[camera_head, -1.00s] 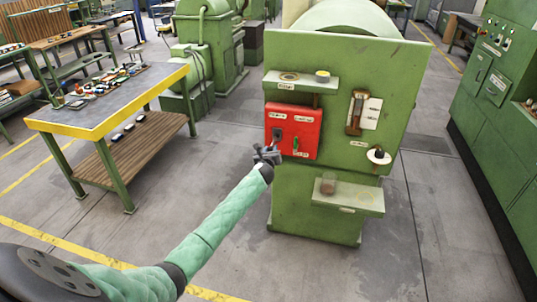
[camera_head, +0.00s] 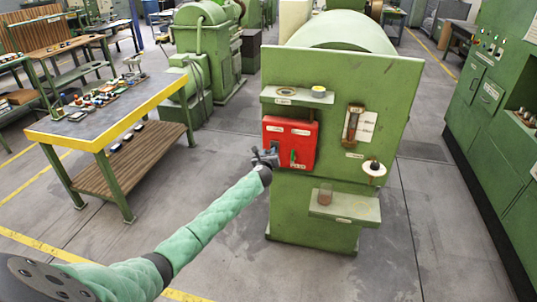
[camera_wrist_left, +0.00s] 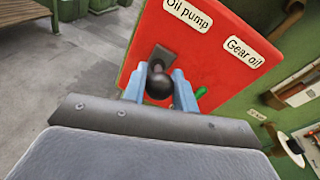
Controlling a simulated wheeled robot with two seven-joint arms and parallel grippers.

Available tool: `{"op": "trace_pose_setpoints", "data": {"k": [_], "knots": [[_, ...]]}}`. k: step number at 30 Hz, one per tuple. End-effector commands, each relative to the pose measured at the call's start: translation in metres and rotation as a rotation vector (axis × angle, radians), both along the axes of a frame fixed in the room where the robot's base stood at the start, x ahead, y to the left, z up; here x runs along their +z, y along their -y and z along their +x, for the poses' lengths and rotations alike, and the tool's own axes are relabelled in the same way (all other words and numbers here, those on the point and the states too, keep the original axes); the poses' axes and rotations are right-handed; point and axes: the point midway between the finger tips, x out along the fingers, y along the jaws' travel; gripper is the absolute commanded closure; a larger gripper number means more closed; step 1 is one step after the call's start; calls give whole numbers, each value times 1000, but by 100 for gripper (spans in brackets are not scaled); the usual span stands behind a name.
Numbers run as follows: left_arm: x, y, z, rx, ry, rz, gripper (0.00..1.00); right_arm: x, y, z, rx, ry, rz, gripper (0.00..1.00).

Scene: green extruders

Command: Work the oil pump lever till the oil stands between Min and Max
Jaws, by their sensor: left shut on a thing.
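The red oil pump box (camera_head: 303,146) is on the front of the green machine. It also fills the middle of the left wrist view (camera_wrist_left: 228,75), with labels "Oil pump" and "Gear oil". The lever's black ball knob (camera_wrist_left: 159,86) sits between the fingers of my left gripper (camera_head: 266,158), which is shut on it at the box's left side. Its fingers show in the wrist view (camera_wrist_left: 160,92). The lever's shaft is mostly hidden. The sight glass (camera_head: 353,124) with brown content is right of the box; its Min and Max marks are too small to read. My right gripper is out of view.
A small green switch (camera_head: 293,157) is on the box, close to the fingers. A shelf with a yellow-topped cap (camera_head: 318,90) is above and a shelf with a glass (camera_head: 326,194) below. A white round part (camera_head: 374,170) sticks out at right. A workbench (camera_head: 100,121) stands left.

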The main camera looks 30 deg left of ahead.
Motion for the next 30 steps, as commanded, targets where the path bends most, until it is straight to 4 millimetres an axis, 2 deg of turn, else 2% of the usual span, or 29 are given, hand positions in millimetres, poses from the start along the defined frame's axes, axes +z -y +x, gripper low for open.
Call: {"op": "trace_pose_setpoints", "data": {"k": [7, 8, 10, 11, 20, 24, 28, 30], "knots": [[3, 0, 1, -1, 4, 0, 100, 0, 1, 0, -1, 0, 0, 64], [3, 0, 1, -1, 4, 0, 68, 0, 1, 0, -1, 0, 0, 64], [3, 0, 1, -1, 4, 0, 54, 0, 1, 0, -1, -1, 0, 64], [3, 0, 1, -1, 4, 0, 52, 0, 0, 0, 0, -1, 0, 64], [1, 1, -1, -1, 1, 0, 52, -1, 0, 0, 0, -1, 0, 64], [0, 4, -11, -2, 1, 0, 52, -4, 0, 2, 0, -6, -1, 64], [1, 10, -28, -4, 2, 1, 52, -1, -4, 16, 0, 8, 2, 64], [2, 14, -38, -3, 2, 0, 52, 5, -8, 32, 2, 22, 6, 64]]}}
